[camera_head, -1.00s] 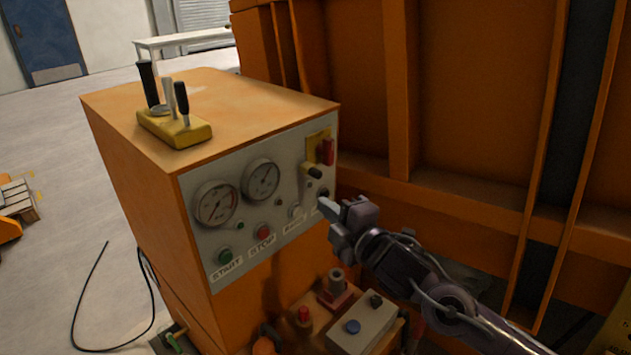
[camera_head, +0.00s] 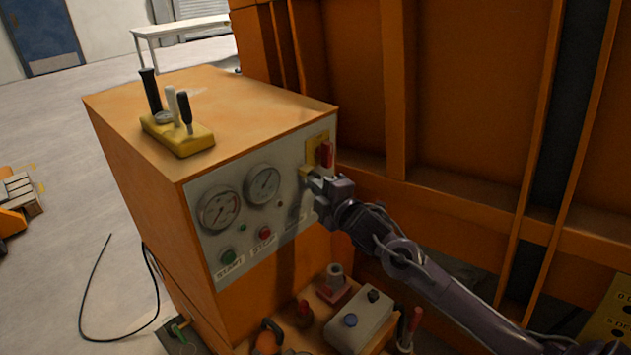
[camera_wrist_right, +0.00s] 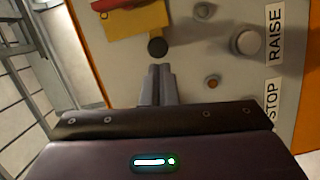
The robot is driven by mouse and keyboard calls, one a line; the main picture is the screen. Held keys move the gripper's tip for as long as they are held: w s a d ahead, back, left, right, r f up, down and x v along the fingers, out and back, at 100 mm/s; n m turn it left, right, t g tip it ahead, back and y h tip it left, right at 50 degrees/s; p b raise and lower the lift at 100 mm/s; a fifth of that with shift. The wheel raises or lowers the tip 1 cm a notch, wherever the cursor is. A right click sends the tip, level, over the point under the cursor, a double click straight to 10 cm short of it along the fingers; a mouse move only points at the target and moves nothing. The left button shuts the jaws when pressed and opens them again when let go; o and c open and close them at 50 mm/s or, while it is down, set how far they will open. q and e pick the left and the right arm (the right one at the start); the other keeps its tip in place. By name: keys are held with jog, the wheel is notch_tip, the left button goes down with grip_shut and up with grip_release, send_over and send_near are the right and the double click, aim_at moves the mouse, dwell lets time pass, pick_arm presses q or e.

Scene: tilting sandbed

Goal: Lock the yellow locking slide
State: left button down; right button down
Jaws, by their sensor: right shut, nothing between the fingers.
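On the grey panel of the orange console, a yellow plate (camera_head: 314,142) carries a red handle (camera_head: 327,154). Below it is a small yellowish piece (camera_head: 304,171), which looks like the locking slide. In the right wrist view a dark round knob (camera_wrist_right: 157,46) shows at the lower edge of the yellow part (camera_wrist_right: 138,24). My right gripper (camera_head: 311,183) is at the panel, shut and empty, and partly covers this area. In the right wrist view its fingertips (camera_wrist_right: 160,69) are just short of the knob; I cannot tell whether they touch. My left gripper is not in view.
Two gauges (camera_head: 219,209) and several labelled buttons lie left of the gripper. A yellow lever block (camera_head: 178,134) stands on the console top. Below is a grey control box (camera_head: 358,318) among other fittings. A large orange ribbed wall (camera_head: 465,120) stands close behind and right.

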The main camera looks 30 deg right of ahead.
jog(key=shift+w, duration=0.1)
jog(key=d, duration=0.1)
jog(key=w+d, duration=0.1)
jog(key=d, duration=0.1)
jog(key=shift+d, duration=0.15)
dwell(0.4)
